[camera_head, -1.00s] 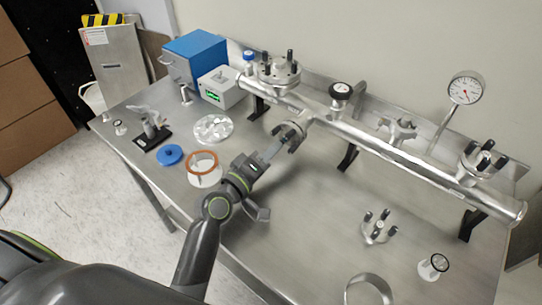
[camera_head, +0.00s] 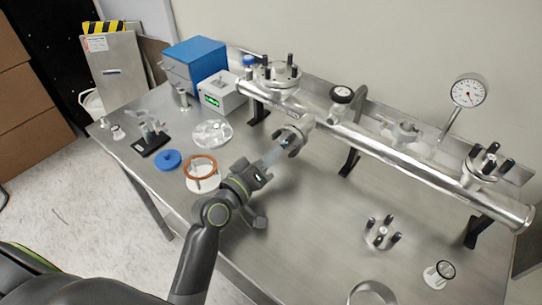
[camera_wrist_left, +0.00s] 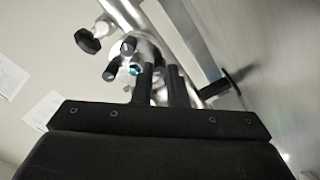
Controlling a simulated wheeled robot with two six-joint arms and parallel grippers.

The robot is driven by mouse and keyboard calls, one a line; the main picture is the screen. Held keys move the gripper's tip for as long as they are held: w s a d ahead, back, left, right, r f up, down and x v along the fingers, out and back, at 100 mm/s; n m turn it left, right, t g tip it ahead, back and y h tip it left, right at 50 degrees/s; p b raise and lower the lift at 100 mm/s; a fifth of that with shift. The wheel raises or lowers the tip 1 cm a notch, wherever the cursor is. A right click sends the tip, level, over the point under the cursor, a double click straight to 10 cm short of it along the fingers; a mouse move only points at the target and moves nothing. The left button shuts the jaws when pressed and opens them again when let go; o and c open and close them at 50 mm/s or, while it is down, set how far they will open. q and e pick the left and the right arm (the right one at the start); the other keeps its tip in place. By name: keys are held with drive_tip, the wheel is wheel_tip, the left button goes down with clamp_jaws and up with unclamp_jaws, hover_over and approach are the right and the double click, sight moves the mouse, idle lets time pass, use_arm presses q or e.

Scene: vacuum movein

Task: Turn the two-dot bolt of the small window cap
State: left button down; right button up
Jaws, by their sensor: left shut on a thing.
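The small window cap (camera_head: 292,139) is a metal flange on the short side branch of the long steel pipe. In the left wrist view, it shows dark cylindrical bolts (camera_wrist_left: 128,46) around a small teal window (camera_wrist_left: 135,69). My left gripper (camera_head: 279,152) reaches up to the cap from the lower left. In the left wrist view, its fingers (camera_wrist_left: 161,84) are close together at the cap, shut on one of its bolts. The gripped bolt is mostly hidden by the fingers, and I cannot read any dot marks. My right gripper is not in view.
The steel pipe (camera_head: 390,153) runs along the back of the table (camera_head: 310,225) with a gauge (camera_head: 469,92). A loose flange with bolts (camera_head: 381,235) lies at right. A copper-rimmed ring (camera_head: 202,163) and blue disc (camera_head: 168,160) lie left of my arm.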

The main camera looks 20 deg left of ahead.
use_arm(q)
drive_tip(key=c, duration=1.4)
unclamp_jaws()
drive_tip(key=shift+c, duration=0.2)
drive_tip(key=shift+s, duration=0.1)
